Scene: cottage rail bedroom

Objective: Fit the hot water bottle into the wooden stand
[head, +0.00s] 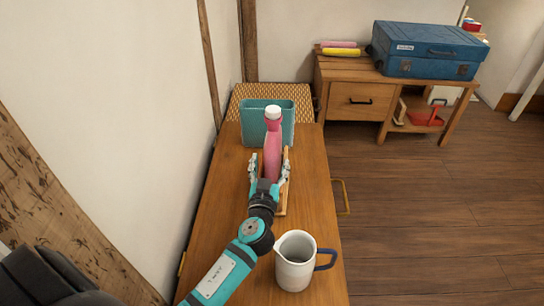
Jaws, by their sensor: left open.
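The pink hot water bottle (272,146) with a white cap stands roughly upright on the long wooden table. The wooden stand (283,202) shows beside and below it as light wooden pieces. The bottle appears to be between the stand's sides, but its lower end is hidden by my gripper, so I cannot tell how it is seated. My left gripper (269,168) is open, with one finger on each side of the bottle's lower part. Contact cannot be made out. My right gripper is not in view.
A teal bin (255,122) stands just behind the bottle. A white jug (295,262) with a dark blue handle stands near my left arm. A wall runs along the left. A desk (345,92) with a blue case (424,48) stands at the back right. The floor at right is clear.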

